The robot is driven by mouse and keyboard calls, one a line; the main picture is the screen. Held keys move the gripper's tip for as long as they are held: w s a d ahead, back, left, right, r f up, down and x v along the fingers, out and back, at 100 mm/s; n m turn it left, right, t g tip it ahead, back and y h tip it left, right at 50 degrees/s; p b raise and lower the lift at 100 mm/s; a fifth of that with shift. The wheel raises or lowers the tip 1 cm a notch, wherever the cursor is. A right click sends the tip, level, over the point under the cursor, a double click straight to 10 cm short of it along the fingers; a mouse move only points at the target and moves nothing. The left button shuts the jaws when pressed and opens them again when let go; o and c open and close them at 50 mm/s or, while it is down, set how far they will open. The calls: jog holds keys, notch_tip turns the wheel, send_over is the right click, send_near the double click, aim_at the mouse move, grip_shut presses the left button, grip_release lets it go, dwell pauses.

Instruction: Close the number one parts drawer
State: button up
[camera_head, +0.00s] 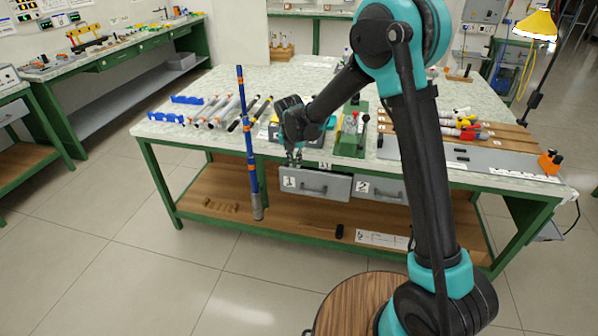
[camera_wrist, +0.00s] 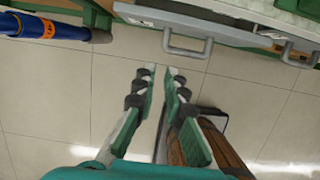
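The number one drawer (camera_head: 297,193) is grey, marked "1", and hangs under the front of the green-framed bench. Its front stands forward of the number two drawer (camera_head: 385,190), so it looks partly pulled out. Its bar handle (camera_wrist: 187,50) shows at the top of the wrist view. My gripper (camera_head: 294,157) is just in front of and above the drawer's left part, pointing down. In the wrist view, my gripper's fingertips (camera_wrist: 160,73) are apart with a narrow gap, empty, and floor shows between them. I cannot tell whether a finger touches the drawer.
A blue pole with orange bands (camera_head: 246,130) stands upright left of the drawer, close to my gripper. The bench top (camera_head: 215,85) holds rods, blue racks and fixtures. A wooden lower shelf (camera_head: 290,215) lies below. Floor in front is clear on the left.

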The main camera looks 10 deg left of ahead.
aim_at(312, 193)
jog(key=o, duration=0.4)
jog(key=m, duration=0.1)
jog(key=d+m, duration=0.1)
jog(key=shift+d+r+m, duration=0.1)
jog(key=shift+r+m, duration=0.05)
jog(key=shift+m, duration=0.25)
jog(key=shift+o, duration=0.2)
jog(key=d+m, duration=0.5)
jog(key=m, duration=1)
jog(key=shift+g, duration=0.3)
jog(key=w+f, duration=0.1)
jog(key=f, duration=0.4)
jog(key=w+f, duration=0.1)
jog(key=f, duration=1)
jog(key=shift+w+d, duration=0.2)
jog(key=shift+w, duration=0.2)
grip_shut()
